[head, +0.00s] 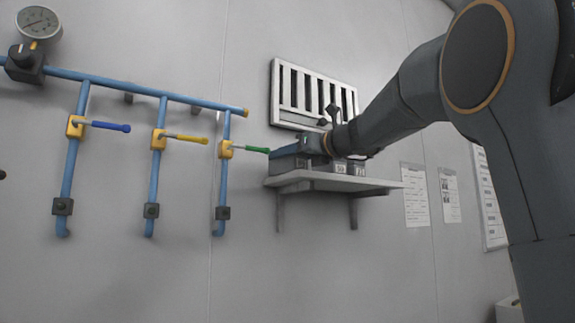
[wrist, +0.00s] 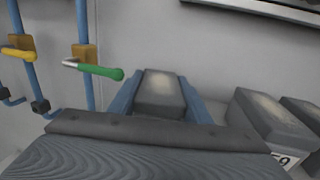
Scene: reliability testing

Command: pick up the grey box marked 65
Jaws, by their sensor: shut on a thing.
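A grey box (wrist: 160,88) sits between the two fingers of my gripper (wrist: 160,100) in the wrist view. The gripper is shut on it. The box's label is not visible, so I cannot read its number. In the head view my gripper (head: 290,155) is over the left end of the wall shelf (head: 330,182). I cannot tell whether the held box touches the shelf. Another grey box (wrist: 272,120), with a white label ending in 9, stands to the right of my gripper.
One more grey box (wrist: 303,115) is at the right edge of the wrist view. Blue pipes with a blue valve handle (head: 108,126), a yellow handle (head: 190,139) and a green handle (head: 252,149) are left of the shelf; the green one is close to my gripper. A vent (head: 290,90) is above.

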